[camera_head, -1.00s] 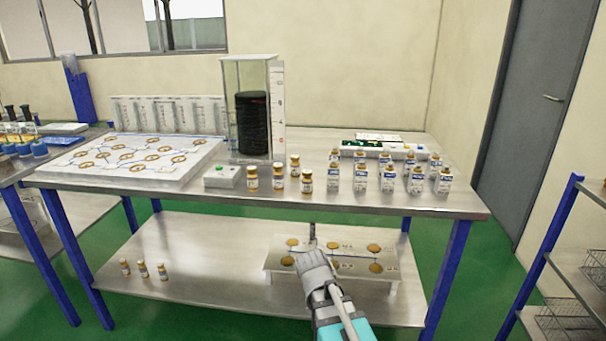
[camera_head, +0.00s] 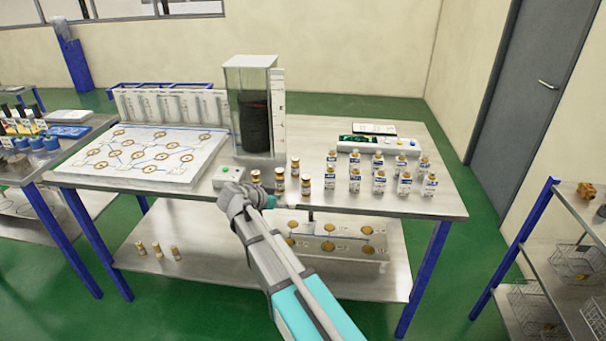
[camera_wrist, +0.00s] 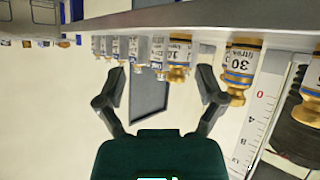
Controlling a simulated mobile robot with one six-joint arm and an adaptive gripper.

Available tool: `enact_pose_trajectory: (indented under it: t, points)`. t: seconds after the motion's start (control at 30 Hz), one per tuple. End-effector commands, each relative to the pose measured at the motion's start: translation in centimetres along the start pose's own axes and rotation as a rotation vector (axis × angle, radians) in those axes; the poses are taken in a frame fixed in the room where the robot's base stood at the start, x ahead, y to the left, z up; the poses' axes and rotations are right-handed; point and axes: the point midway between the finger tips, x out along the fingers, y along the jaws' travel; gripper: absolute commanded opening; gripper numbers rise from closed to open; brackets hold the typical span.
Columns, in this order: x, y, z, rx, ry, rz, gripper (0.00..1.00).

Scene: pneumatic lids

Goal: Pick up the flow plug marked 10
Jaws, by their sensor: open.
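Small gold-and-white flow plugs stand near the front edge of the table. In the wrist view, which is upside down, one plug (camera_wrist: 178,56) seems to read 10, its label partly unclear. A plug marked 30 (camera_wrist: 238,68) is to its right, closer to the camera. The front right plug in the head view (camera_head: 305,185) is probably the one that seems to read 10. My gripper (camera_head: 268,201) is at the table's front edge, left of that plug. In the wrist view my gripper (camera_wrist: 160,78) is open and empty, its fingers apart from the plugs.
Several blue-labelled bottles (camera_head: 379,181) stand further right on the table (camera_head: 335,205). A clear column with dark contents (camera_head: 254,115) stands behind the plugs. The lower shelf (camera_head: 210,270) holds a plate and small plugs.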

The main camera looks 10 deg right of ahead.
Motion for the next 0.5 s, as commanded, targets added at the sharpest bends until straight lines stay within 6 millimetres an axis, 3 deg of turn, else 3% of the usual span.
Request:
enact_pose_trajectory:
  t: [0.03,0.2,0.5]
  points:
    - [-1.4,-0.9,-1.7,0.030,0.031,-0.007,0.88]
    - [-3.4,-2.2,-3.6,0.109,0.104,-0.025,0.88]
    - [-4.0,-2.6,-4.0,0.138,0.131,-0.034,0.88]
